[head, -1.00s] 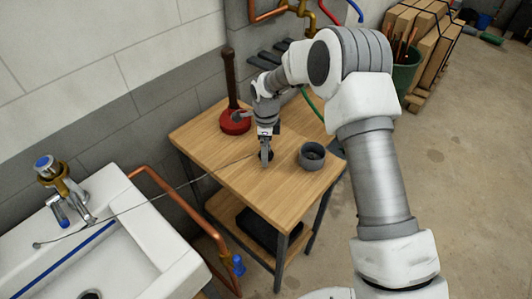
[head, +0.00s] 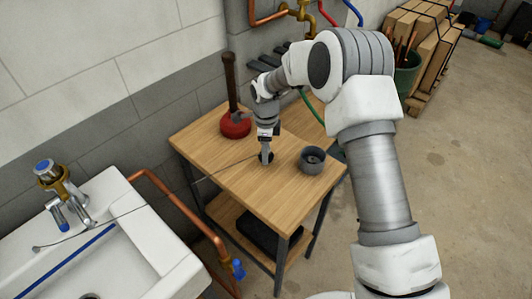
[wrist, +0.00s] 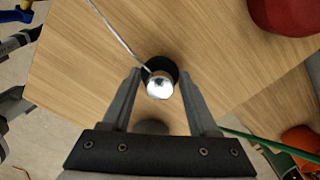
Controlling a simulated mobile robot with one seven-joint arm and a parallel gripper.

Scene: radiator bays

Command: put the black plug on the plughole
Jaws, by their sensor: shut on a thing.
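The black plug (wrist: 158,67) is a small dark disc with a shiny metal knob on top. It is at the wooden table top, near the middle of the table in the head view. My gripper (head: 267,160) points down there, its two fingers shut on the plug, one on each side of the knob in the wrist view (wrist: 161,78). A thin chain runs from the plug to the sink. The plughole (head: 91,296) shows only partly, at the bottom edge of the head view, in the white sink (head: 165,252).
A grey round pot (head: 312,161) stands close to the right of my gripper. A red plunger (head: 235,125) stands behind it to the left. A tap (head: 62,195) rises at the sink's back. A copper pipe (head: 185,205) runs between sink and table (head: 225,170).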

